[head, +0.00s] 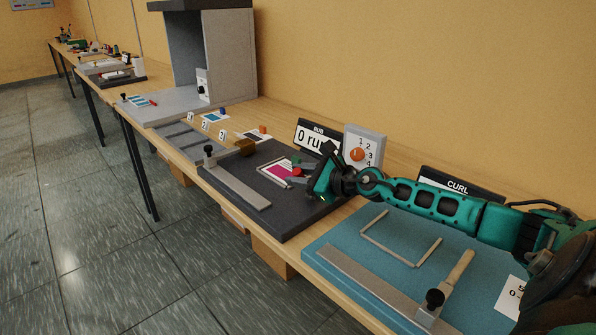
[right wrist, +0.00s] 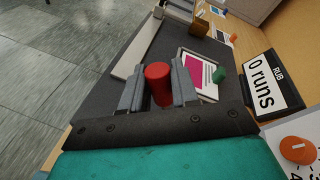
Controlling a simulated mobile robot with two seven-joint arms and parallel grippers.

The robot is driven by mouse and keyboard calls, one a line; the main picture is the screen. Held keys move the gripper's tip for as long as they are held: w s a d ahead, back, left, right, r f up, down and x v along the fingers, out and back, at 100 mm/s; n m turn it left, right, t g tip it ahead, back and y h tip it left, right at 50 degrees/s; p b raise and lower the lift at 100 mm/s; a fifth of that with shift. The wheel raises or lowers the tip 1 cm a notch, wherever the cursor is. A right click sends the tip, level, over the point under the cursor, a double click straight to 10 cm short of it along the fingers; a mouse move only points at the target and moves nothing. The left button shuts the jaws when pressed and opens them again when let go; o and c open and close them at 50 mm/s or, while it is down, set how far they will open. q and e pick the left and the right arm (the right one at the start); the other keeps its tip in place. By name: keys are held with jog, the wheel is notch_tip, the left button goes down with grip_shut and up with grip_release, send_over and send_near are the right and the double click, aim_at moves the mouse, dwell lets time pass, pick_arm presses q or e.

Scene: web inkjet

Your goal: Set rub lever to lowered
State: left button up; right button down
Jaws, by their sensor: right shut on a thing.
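My right gripper (head: 296,176) reaches in from the right over the dark grey RUB board (head: 225,163). In the right wrist view its two grey fingers (right wrist: 158,78) are shut on a red cylindrical knob (right wrist: 158,86), one finger on each side. The red knob also shows in the head view (head: 297,171), small and partly covered by the gripper. I take it to be the rub lever's knob; any shaft below it is hidden, so its position cannot be told. My left gripper is not in view.
A magenta-printed sheet (right wrist: 200,72) and a green knob (right wrist: 219,74) lie close to the fingers. The RUB sign (head: 316,138) reads "0 runs". A panel with an orange dial (head: 357,155) stands behind. The blue CURL board (head: 345,240) is nearer, beneath my arm.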

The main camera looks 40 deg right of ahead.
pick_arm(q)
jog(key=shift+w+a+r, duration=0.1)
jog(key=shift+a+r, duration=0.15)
pick_arm(e)
jog(key=shift+a+f, duration=0.15)
jog(key=shift+a, duration=0.1)
jog(key=c, duration=0.9)
grip_release()
jog(key=shift+c, duration=0.2)
jog(key=shift+s, duration=0.15)
jog(key=shift+s+d, duration=0.25)
jog(key=shift+s, duration=0.35)
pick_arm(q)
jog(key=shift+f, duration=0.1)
pick_arm(e)
jog(key=v, duration=1.1)
jog(key=shift+s+r, duration=0.2)
jog(key=shift+r, duration=0.05)
